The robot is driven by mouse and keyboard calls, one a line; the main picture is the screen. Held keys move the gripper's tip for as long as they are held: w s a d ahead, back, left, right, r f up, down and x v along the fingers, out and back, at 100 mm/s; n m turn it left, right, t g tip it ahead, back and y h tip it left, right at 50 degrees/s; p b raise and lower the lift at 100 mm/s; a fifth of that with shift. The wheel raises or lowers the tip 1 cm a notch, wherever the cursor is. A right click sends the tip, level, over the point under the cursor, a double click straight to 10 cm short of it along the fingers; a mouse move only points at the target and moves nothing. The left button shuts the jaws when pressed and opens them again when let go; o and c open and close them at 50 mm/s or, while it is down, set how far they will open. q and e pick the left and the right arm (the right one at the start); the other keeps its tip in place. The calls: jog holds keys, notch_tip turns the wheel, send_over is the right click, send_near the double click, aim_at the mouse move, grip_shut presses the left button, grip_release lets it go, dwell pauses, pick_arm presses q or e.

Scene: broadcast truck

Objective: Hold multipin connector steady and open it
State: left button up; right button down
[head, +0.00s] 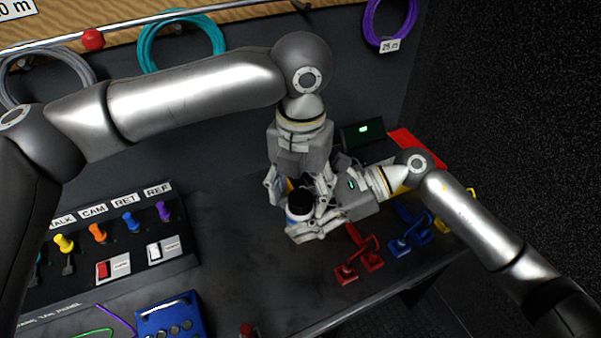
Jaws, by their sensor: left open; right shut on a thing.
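The multipin connector (299,205) looks like a short upright cylinder with a dark top and a white and blue lower part. It stands near the middle of the dark bench. My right gripper (307,226) reaches in from the right and is shut on its lower part. My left gripper (298,192) points down from above, its open fingers on either side of the connector's top. Whether those fingers touch it cannot be told. The fingers and the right gripper's body hide part of the connector, and something yellow shows behind it.
A panel of coloured plugs and switches (110,240) is at left, with a blue box (168,318) in front. Red (359,255) and blue (409,228) clamp-like pieces lie right of the grippers. A small device with a green light (363,131) stands behind. Bench between panel and grippers is clear.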

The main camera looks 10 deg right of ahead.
pick_arm(q)
jog(key=shift+f, duration=0.4)
jog(key=c, duration=1.1)
